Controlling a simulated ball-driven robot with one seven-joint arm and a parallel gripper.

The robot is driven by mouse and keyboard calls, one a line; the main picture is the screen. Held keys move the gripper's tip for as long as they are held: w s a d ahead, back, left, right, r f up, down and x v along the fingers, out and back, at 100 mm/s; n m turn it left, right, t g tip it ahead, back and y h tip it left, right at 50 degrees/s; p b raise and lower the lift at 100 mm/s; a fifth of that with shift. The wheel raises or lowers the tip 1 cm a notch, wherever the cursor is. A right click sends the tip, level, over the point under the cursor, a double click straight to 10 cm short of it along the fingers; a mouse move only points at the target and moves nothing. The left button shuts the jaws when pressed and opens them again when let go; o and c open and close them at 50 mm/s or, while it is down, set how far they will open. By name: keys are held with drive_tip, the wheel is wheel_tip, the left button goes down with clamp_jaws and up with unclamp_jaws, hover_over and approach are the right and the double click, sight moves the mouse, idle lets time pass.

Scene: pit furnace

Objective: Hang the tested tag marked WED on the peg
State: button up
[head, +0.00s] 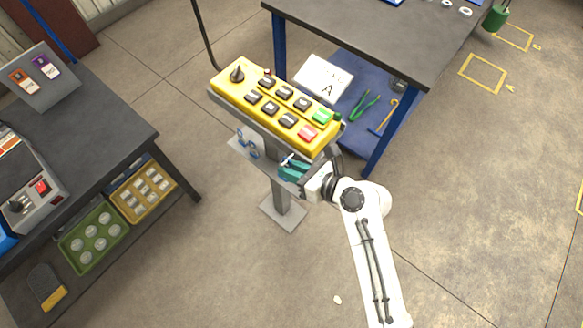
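Two tags hang on a grey slanted board at the upper left: an orange one (24,81) and a purple one (47,67). Their lettering is too small to read, so I cannot tell which is WED. My gripper (288,168) has teal fingers and is just below the yellow button box, in front of a pale plate on its post. A small pale thing (287,159) shows at its fingertips; I cannot tell if it is held. A blue hook-like shape (247,143) is on the plate (240,152), left of my gripper. I cannot make out a peg for certain.
The yellow button box (275,103) stands on a post right above my gripper. A dark workbench (110,118) with trays below is at left. A dark table (365,35) with a blue lower shelf is behind.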

drive_tip(key=v, duration=1.1)
drive_tip(key=shift+b, duration=0.3)
drive_tip(key=shift+w, duration=0.1)
drive_tip(key=s+d+f+n+g+h, duration=0.3)
drive_tip(key=s+d+n+h, duration=0.2)
drive_tip(key=s+d+n, duration=0.4)
drive_tip(key=s+d+f+n+g+h, duration=0.3)
drive_tip(key=s+d+n+h, duration=0.3)
drive_tip(key=n, duration=1.1)
drive_tip(key=s+d+b, duration=0.1)
drive_tip(key=s+d, duration=0.3)
drive_tip(key=s, duration=0.1)
drive_tip(key=shift+s+d+h, duration=0.15)
drive_tip(key=shift+d+h, duration=0.15)
